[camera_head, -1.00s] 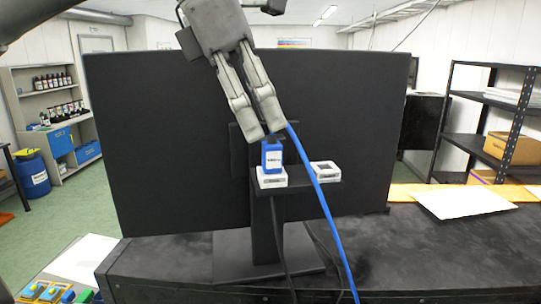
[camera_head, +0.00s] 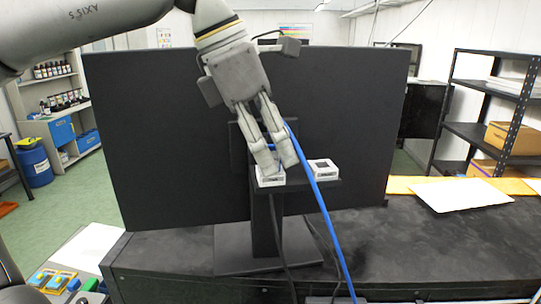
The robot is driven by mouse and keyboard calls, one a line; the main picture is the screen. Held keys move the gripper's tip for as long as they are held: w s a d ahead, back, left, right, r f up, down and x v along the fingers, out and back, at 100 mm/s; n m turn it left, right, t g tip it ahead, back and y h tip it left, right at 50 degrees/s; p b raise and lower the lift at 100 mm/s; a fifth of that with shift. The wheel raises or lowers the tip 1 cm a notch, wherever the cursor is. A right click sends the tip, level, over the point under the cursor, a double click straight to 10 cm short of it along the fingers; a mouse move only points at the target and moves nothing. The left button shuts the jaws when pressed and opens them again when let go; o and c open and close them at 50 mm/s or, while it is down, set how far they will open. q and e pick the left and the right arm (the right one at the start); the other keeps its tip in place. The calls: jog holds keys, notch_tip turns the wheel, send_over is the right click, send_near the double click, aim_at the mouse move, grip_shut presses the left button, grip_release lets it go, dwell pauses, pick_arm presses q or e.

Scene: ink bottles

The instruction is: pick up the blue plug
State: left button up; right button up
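My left gripper (camera_head: 278,166) has its fingers pointing down at the left white block (camera_head: 271,181), on the small black shelf behind the monitor. The blue plug is almost wholly hidden by the fingers; only a small blue patch (camera_head: 270,147) shows by them, and I cannot tell whether it is plug or cable. The fingertips are a little apart, at the plug's place just above the block. I cannot tell whether they grip the plug. My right gripper is not in view.
A second white block (camera_head: 323,170) with a dark opening sits on the shelf to the right. A blue cable (camera_head: 325,220) runs down past the right finger. The large black monitor (camera_head: 180,140) stands close to my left arm. The black tabletop (camera_head: 400,235) is mostly clear at right.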

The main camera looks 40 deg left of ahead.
pick_arm(q)
jog(key=shift+c, duration=1.2)
jog(key=shift+a, duration=0.1)
jog(key=c, duration=0.4)
jog(key=shift+c, duration=0.2)
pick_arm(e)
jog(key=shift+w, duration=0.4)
pick_arm(q)
jog(key=shift+w+r, duration=0.1)
jog(key=shift+r, duration=0.05)
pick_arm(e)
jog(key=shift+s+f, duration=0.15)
pick_arm(q)
jog(key=shift+r+b, duration=0.2)
jog(key=shift+b, duration=0.15)
jog(key=shift+r+b, duration=0.45)
jog(key=shift+r, duration=0.25)
jog(key=s+d+r+b, duration=0.3)
jog(key=s+d+r, duration=0.3)
jog(key=s+r, duration=0.5)
jog(key=shift+s+d+b, duration=0.25)
jog(key=shift+s+b, duration=0.05)
jog(key=shift+s, duration=0.45)
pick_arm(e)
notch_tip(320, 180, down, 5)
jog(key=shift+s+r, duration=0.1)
